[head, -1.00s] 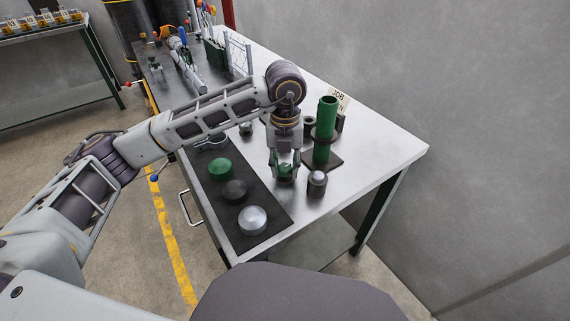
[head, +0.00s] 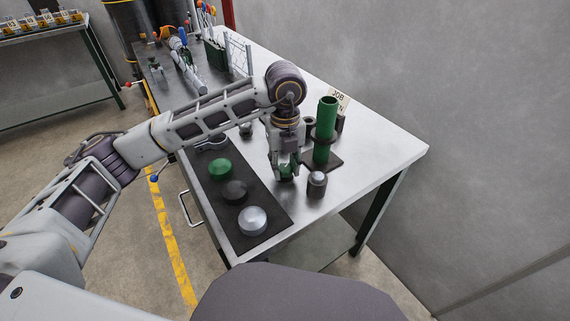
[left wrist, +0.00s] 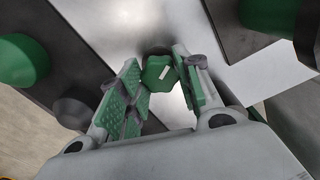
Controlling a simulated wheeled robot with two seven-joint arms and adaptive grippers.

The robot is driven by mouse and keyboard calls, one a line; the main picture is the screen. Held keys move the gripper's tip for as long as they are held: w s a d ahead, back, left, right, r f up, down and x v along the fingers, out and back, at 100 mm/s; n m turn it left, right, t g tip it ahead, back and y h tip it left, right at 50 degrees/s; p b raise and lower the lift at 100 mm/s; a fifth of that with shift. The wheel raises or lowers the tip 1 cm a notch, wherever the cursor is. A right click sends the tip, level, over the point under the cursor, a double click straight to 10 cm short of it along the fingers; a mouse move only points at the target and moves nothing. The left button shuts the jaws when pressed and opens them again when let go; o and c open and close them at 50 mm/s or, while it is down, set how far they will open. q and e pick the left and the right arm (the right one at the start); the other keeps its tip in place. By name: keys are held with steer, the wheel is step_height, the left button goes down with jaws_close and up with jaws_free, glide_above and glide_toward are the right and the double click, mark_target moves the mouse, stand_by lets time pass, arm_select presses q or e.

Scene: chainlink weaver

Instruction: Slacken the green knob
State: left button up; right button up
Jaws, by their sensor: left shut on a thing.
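The green knob (left wrist: 160,76) has a lobed top with a white mark and sits between the finger pads of my left gripper (left wrist: 160,92) in the left wrist view. In the head view my left gripper (head: 285,170) points down over the table, shut around the green knob (head: 287,171), which is partly hidden by the fingers. My right gripper is not in view.
A dark mat (head: 262,237) left of the gripper bears a green (head: 220,169), a black (head: 235,191) and a silver dome (head: 252,220). A green cylinder (head: 325,130) stands behind right, and a small silver-topped post (head: 317,184) stands close on the right.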

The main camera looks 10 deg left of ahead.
mark_target(285, 166)
arm_select(q)
steer(key=shift+w+r, duration=0.1)
steer(key=o, duration=1)
steer(key=shift+o, duration=0.2)
step_height(285, 166, up, 12)
stand_by(0.4)
